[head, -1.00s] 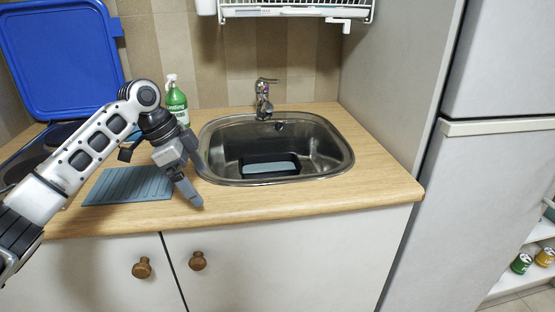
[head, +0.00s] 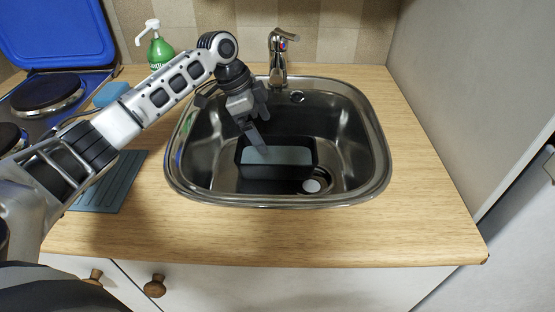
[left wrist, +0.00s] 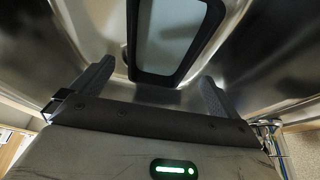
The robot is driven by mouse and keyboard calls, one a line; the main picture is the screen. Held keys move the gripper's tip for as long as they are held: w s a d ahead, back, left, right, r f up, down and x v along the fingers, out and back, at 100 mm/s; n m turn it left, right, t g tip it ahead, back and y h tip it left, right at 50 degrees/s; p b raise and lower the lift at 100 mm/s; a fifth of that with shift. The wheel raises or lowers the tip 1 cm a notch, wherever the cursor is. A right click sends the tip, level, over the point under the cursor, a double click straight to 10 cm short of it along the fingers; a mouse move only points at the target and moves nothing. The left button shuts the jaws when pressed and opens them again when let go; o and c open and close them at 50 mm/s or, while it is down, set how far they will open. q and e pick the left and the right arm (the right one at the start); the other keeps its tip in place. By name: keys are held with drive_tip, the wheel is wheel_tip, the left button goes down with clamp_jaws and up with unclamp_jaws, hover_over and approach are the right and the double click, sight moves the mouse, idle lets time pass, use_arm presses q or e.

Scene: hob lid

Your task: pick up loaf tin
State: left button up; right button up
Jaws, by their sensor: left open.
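The loaf tin (head: 302,171) is a black rectangular tin with a grey-blue inside, lying in the steel sink (head: 352,178). In the left wrist view the tin (left wrist: 172,40) shows ahead of the fingers, its near end close to the gap between them. My left gripper (head: 262,150) reaches down into the sink at the tin's left part. It also shows in the left wrist view (left wrist: 153,82), its two fingers apart with nothing between them. Whether a finger touches the tin I cannot tell. My right gripper is not in view.
The tap (head: 279,55) stands behind the sink. A green soap bottle (head: 160,52), a blue sponge (head: 110,94) and a grey mat (head: 112,185) are on the left. The hob (head: 45,100) has its blue lid (head: 55,32) raised. The worktop right of the sink (head: 425,175) is clear.

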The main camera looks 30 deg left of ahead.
sight(277, 149)
use_arm(q)
drive_tip(key=x, duration=0.8)
drive_tip(key=shift+w+d+f, duration=0.15)
drive_tip(key=shift+w+f, duration=0.05)
drive_tip(key=c, duration=0.8)
drive_tip(key=shift+w+r, duration=0.1)
drive_tip(key=shift+r, duration=0.05)
drive_tip(key=c, duration=0.4)
